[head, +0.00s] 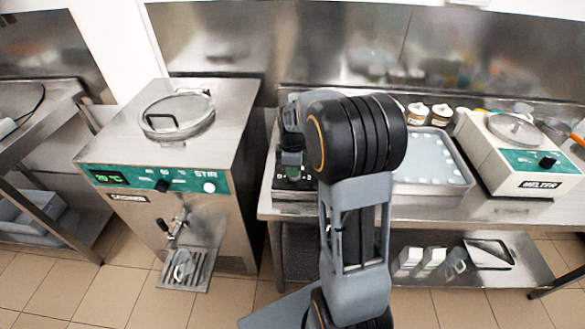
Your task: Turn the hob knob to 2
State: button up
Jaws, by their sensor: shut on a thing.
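The hob (295,194) is a low dark unit with a steel edge at the left end of the steel worktop. Pale number marks show on its dark panel, but they are too small to read surely. My gripper (291,160) points down over this panel and is shut on the hob knob. The jaws and my arm hide the knob, so its pointer and setting cannot be seen. My arm also covers the right part of the hob.
A batch freezer (113,205) with a round lid, green panel and spout stands to the left. On the worktop, a shallow tray (468,176) and a white melter (530,185) stand to the right. Small tubs (440,113) stand behind. Containers (432,262) sit on the lower shelf.

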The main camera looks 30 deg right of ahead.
grip_shut()
jog(key=shift+m, duration=1.1)
jog(key=m, duration=0.4)
jog(key=shift+w+d+m, duration=0.1)
jog(key=shift+m, duration=0.2)
jog(key=m, duration=0.6)
jog(key=shift+d+b, duration=0.1)
jog(key=shift+b, duration=0.2)
jog(key=m, duration=0.5)
jog(key=shift+d+m, duration=0.1)
jog(key=shift+m, duration=0.2)
jog(key=shift+d+m, duration=0.1)
jog(key=shift+m, duration=2.5)
